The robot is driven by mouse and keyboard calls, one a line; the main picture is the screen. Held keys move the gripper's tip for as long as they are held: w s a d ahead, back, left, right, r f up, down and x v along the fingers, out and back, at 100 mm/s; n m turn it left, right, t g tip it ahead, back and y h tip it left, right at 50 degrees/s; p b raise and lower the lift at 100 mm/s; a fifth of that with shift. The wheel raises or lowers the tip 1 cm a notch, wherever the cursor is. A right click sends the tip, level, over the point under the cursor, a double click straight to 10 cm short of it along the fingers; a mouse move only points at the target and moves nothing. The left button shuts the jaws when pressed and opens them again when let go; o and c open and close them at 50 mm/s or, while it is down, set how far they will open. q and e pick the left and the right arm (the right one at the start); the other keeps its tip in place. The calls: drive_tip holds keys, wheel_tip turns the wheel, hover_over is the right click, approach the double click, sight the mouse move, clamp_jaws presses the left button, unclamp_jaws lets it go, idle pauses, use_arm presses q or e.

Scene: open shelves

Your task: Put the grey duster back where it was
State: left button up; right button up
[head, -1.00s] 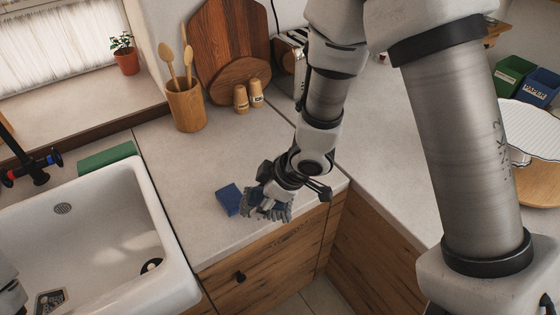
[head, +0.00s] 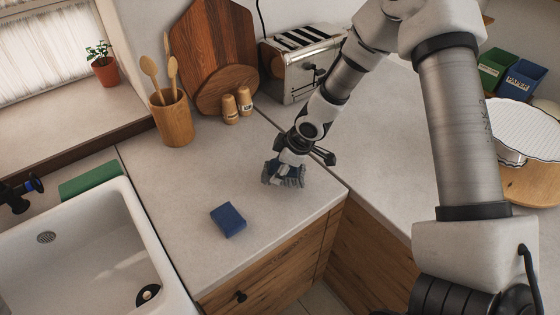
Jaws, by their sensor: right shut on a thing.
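My right gripper (head: 292,164) is shut on the grey duster (head: 284,180), a fluffy grey bundle. It is over the countertop, right of and behind a blue sponge-like block (head: 228,220). I cannot tell whether the duster touches the counter or hangs just above it. The gripper's fingers are partly hidden by the duster. My left gripper is not in view.
The sink (head: 95,262) is at the left, with a green block (head: 90,181) behind it. A utensil pot (head: 174,120), two shakers (head: 237,105), cutting boards (head: 215,45) and a toaster (head: 300,62) stand at the back. The counter (head: 190,190) around the blue block is clear.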

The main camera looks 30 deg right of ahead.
drive_tip(key=shift+d+r, duration=0.1)
drive_tip(key=shift+r, duration=0.15)
drive_tip(key=shift+d+r+p, duration=0.1)
drive_tip(key=shift+d+p, duration=0.05)
drive_tip(key=shift+p, duration=0.65)
wheel_tip(320, 180, down, 4)
drive_tip(key=b, duration=0.3)
drive_tip(key=shift+f+b, duration=0.25)
drive_tip(key=shift+b, duration=0.15)
drive_tip(key=shift+w, duration=0.2)
drive_tip(key=shift+c, duration=0.4)
drive_tip(key=shift+s+f, duration=0.1)
drive_tip(key=o, duration=1)
drive_tip(key=shift+c, duration=0.2)
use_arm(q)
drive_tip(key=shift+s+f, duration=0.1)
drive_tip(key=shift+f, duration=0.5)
use_arm(e)
drive_tip(key=shift+o, duration=0.8)
